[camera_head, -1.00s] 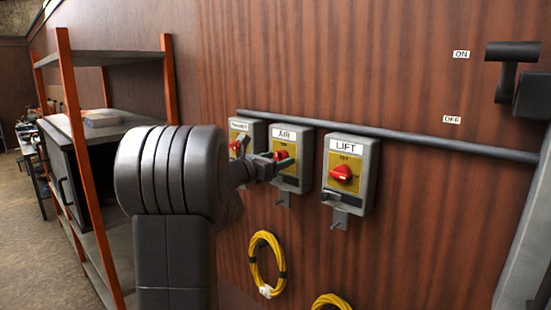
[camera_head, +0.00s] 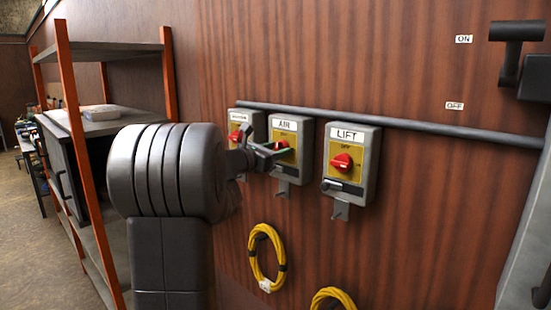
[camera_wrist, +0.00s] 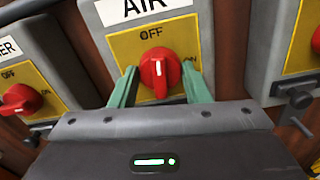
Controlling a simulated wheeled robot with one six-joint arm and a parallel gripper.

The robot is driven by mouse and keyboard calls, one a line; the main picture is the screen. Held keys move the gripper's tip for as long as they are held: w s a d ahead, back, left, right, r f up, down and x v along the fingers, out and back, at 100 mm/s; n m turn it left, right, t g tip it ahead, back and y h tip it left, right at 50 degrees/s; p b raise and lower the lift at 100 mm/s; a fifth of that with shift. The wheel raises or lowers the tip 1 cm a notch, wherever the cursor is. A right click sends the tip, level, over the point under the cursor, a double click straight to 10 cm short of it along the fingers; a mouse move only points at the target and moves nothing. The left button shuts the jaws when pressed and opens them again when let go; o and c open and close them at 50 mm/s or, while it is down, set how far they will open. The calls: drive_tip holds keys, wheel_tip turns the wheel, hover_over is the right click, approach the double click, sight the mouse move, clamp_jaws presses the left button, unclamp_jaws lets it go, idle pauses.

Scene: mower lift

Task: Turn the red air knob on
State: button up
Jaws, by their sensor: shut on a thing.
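The red air knob (camera_wrist: 159,70) sits on the yellow plate of the grey box labelled AIR (camera_wrist: 205,40). In the wrist view its white mark points up toward OFF. The knob also shows in the head view (camera_head: 282,147), partly covered by my gripper. My gripper (camera_wrist: 158,80) has one green finger on each side of the knob and is shut on it. The finger contact itself is hard to see. In the head view my gripper (camera_head: 274,151) reaches the box from the left.
The LIFT box (camera_head: 366,170) with a red knob is to the right, and another box (camera_head: 259,119) is to the left. A grey pipe (camera_head: 440,127) runs above. Yellow coiled hoses (camera_head: 253,260) hang below. An orange-framed shelf (camera_head: 88,180) stands left.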

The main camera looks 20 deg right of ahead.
drive_tip(key=shift+f+m+b, duration=0.1)
drive_tip(key=shift+m+b, duration=8)
drive_tip(key=shift+b, duration=1.6)
drive_tip(key=o, duration=1)
drive_tip(key=shift+c, duration=0.2)
drive_tip(key=b+v, duration=0.1)
drive_tip(key=v, duration=1.3)
drive_tip(key=shift+d, duration=0.2)
